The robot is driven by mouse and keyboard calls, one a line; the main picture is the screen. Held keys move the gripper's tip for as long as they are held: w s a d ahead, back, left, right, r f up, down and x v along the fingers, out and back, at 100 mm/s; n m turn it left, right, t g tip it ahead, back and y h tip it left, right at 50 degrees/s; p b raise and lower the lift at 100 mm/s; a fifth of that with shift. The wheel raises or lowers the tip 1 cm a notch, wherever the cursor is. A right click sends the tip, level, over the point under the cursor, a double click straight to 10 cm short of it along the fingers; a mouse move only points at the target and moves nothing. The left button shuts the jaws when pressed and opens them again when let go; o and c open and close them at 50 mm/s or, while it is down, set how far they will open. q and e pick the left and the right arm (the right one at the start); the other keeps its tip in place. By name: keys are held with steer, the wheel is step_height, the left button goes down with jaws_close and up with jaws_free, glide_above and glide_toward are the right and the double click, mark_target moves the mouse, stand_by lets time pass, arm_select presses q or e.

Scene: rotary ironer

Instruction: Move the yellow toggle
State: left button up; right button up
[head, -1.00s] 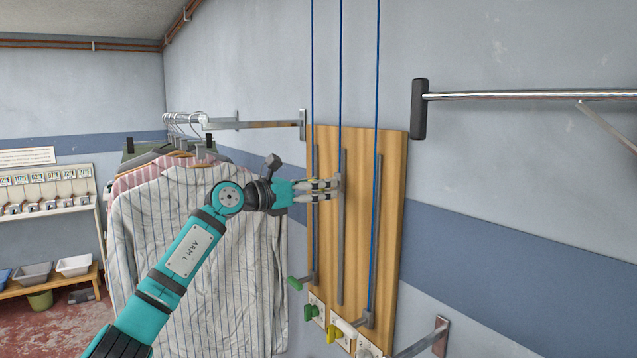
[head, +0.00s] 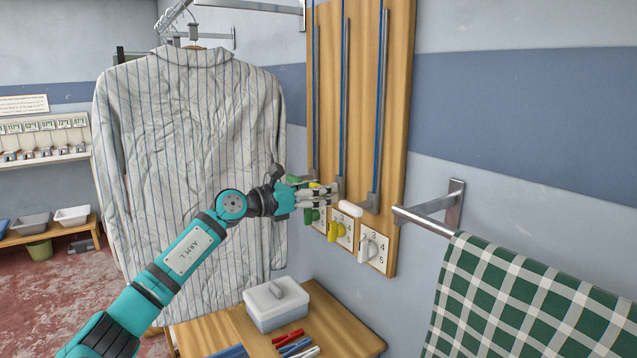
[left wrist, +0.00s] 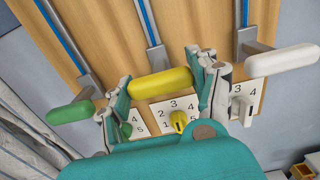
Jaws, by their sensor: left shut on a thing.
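The yellow toggle (left wrist: 160,83) is a thick rounded bar on a grey bracket, seen in the left wrist view between my left gripper's fingers. My left gripper (head: 328,193) is shut on it at the lower end of the middle rail on the wooden board. In the head view the fingers hide most of the toggle. A smaller yellow knob (head: 334,230) sits on a numbered plate just below; it also shows in the left wrist view (left wrist: 179,121). My right gripper is not in view.
A green bar (left wrist: 71,112) and a white bar (left wrist: 282,60) flank the toggle closely at similar height. A green knob (head: 309,215) and a white knob (head: 368,249) sit below. A striped shirt (head: 190,150) hangs left; a checked cloth (head: 510,310) hangs right.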

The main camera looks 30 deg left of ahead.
arm_select(q)
steer(key=shift+d+f, duration=0.15)
steer(key=shift+f, duration=0.7)
steer(key=o, duration=1.3)
steer(key=shift+f, duration=0.1)
steer(key=shift+c, duration=0.2)
steer(key=o, duration=0.4)
steer(key=shift+o, duration=0.2)
steer(key=shift+r, duration=0.25)
steer(key=shift+s, duration=0.1)
steer(key=v, duration=1.2)
